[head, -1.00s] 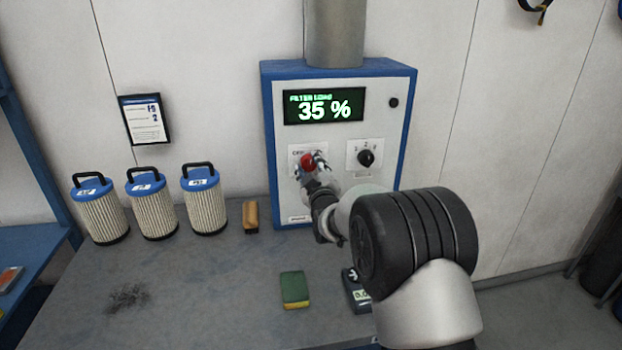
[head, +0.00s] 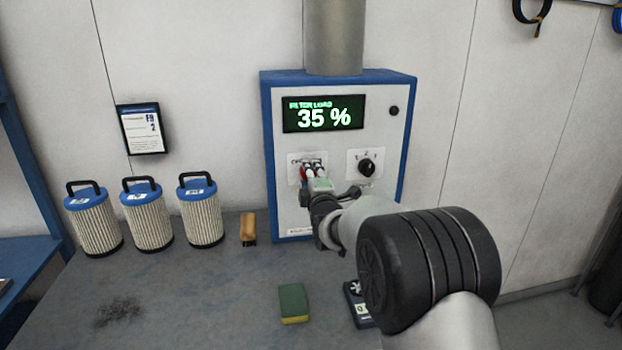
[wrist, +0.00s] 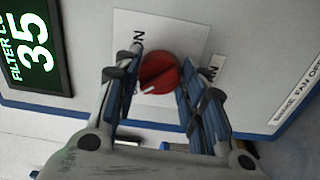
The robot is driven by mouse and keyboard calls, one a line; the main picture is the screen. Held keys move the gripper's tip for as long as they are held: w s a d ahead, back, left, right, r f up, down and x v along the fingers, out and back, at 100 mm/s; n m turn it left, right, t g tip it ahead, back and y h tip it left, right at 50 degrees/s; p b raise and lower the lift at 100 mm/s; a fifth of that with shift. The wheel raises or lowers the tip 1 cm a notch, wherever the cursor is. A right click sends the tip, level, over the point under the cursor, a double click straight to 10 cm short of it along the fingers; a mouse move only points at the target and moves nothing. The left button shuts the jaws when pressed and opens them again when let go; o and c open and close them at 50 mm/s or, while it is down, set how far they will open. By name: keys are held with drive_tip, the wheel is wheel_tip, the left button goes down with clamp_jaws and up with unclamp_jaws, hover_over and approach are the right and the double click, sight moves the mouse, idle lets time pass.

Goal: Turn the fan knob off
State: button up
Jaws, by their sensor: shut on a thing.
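The red fan knob (wrist: 160,74) sits on a white plate on the control box (head: 268,150). In the wrist view a white pointer mark shows on its face, angled toward the lower left of the picture. My gripper (wrist: 157,78) has one finger on each side of the knob and is shut on it. In the head view my gripper (head: 314,170) covers most of the knob. Lettering on the plate is partly hidden by the fingers.
A black selector knob (head: 367,168) is just right of the red knob. The box display (head: 323,113) reads "FILTER LOAD 35 %". Below, a sponge (head: 293,303), a brush (head: 248,229) and several filters (head: 200,215) stand on the bench. A small device (head: 357,305) is near my arm.

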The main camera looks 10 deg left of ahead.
drive_tip(key=shift+n, duration=0.4)
drive_tip(key=o, duration=1.1)
drive_tip(key=v, duration=1.2)
